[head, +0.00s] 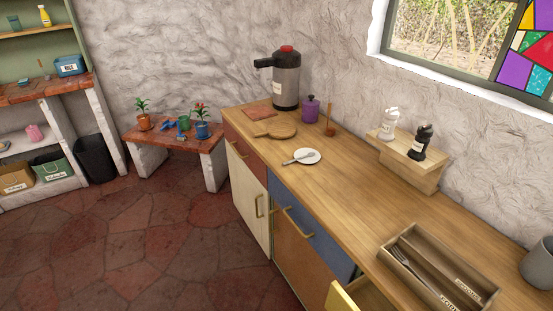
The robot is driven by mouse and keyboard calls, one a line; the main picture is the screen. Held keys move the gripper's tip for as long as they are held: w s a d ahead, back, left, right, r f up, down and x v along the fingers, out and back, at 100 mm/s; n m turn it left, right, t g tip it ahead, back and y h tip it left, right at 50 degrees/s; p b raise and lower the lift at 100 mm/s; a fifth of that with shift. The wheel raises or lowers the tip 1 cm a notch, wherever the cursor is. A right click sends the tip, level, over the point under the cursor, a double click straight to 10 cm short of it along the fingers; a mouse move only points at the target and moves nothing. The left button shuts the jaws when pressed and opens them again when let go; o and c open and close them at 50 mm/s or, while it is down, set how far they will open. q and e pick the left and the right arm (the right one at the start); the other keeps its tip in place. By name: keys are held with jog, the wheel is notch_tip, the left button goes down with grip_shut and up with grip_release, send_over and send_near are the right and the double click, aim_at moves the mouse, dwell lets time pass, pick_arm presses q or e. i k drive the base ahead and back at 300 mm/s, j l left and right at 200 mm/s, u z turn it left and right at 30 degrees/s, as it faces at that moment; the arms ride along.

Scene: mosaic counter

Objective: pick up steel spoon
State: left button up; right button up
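A thin steel utensil (295,159) lies across a small white plate (312,154) on the wooden counter, its end sticking out past the plate's left edge. It is too small to tell whether it is a spoon. A wooden cutlery tray (390,247) sits at the counter's near right, with labels that seem to read forks and spoons. A fork (415,262) lies in its left compartment. I see no clear spoon in the tray. Neither of my grippers is in view.
A yellow-fronted drawer (341,299) stands open below the counter. A round wooden board (275,132), purple jar (311,109), black-and-grey dispenser (286,82) and wooden riser (411,165) stand along the counter. A grey cup (539,264) is at right. The middle counter is clear.

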aim_at(310, 154)
jog(key=z, duration=0.4)
jog(key=i+j+z, duration=0.35)
jog(key=j, duration=0.25)
jog(key=j+z, duration=0.2)
jog(key=i+j+z, duration=0.2)
jog(key=j, duration=0.3)
jog(key=k+l, duration=0.05)
jog(key=k, duration=0.05)
